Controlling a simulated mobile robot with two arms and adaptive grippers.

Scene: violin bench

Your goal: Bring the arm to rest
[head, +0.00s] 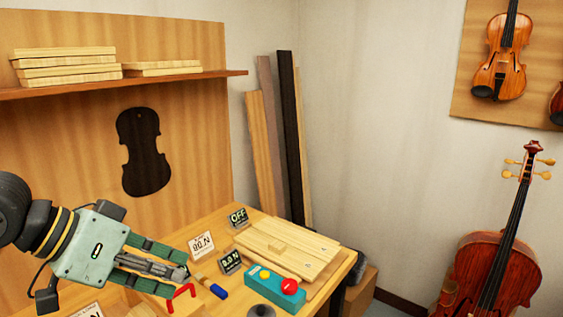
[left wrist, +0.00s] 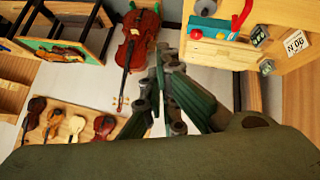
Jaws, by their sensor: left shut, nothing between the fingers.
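My left gripper (head: 184,272) comes in from the left in the head view and hangs over the near left part of the workbench (head: 336,272). Its fingers are shut with nothing between them. In the left wrist view the closed fingers (left wrist: 160,62) show in the middle. A red handle (head: 180,293) stands just below the fingertips in the head view; whether they touch it I cannot tell. My right gripper is in neither view.
A teal box with a red button (head: 288,287) and wooden boards (head: 285,240) lie on the bench. Small display signs (head: 230,262) stand beside them. A cello (head: 490,262) stands at the right. A shelf (head: 130,83) runs along the back panel.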

